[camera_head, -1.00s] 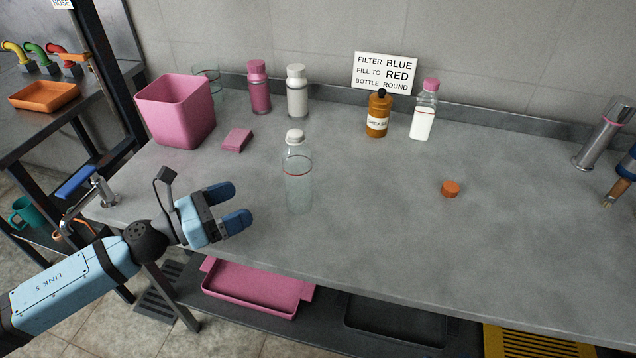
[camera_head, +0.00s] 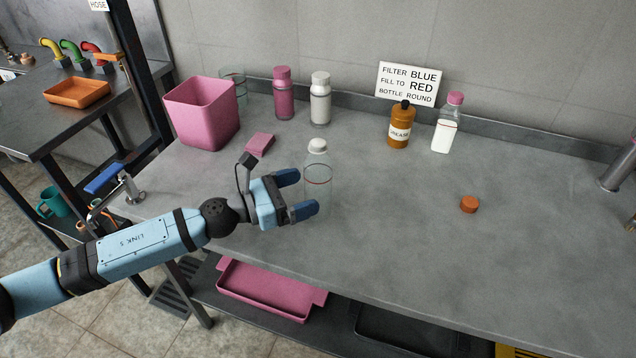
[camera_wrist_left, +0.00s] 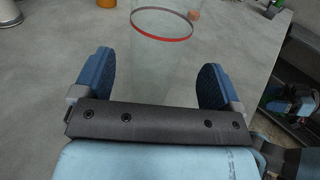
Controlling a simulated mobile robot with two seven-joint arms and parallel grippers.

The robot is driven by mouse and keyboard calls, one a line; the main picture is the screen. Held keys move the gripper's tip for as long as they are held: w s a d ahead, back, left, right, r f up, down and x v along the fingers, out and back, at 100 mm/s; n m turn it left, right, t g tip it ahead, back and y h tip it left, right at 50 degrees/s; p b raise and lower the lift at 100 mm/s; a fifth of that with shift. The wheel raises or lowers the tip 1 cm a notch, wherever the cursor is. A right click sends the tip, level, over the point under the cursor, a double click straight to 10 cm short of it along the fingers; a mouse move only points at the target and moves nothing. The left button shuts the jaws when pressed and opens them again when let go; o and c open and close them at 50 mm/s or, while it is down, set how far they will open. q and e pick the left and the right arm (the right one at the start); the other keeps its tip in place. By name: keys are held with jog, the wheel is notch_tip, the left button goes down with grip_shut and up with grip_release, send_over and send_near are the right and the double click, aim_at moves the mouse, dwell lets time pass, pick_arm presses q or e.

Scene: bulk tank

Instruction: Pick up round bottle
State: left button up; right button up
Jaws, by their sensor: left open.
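The round bottle (camera_head: 318,182) is clear, with a white cap and a red ring line. It stands upright near the front of the grey counter. My left gripper (camera_head: 309,192) is open with blue fingers, right at the bottle's left side in the head view. In the left wrist view the bottle's clear body (camera_wrist_left: 163,50) with its red ring shows ahead of and between the two open fingers (camera_wrist_left: 157,78). I cannot tell whether a finger touches it. The bottle's lower part is partly hidden by a finger. My right gripper is not in view.
A pink bin (camera_head: 203,115), a pink sponge (camera_head: 260,144), a pink bottle (camera_head: 284,98) and a white bottle (camera_head: 320,103) stand behind. A brown grease bottle (camera_head: 399,128), a pink-capped bottle (camera_head: 445,128) and an orange cap (camera_head: 469,204) are to the right.

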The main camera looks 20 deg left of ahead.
aim_at(319, 183)
pick_arm(q)
jog(key=x, duration=0.3)
jog(key=shift+w+d+r+p, duration=0.2)
jog(key=shift+w+p, duration=0.1)
jog(key=shift+w, duration=0.1)
jog(key=shift+w+d+f, duration=0.1)
jog(key=shift+w+d, duration=0.2)
jog(key=c, duration=1)
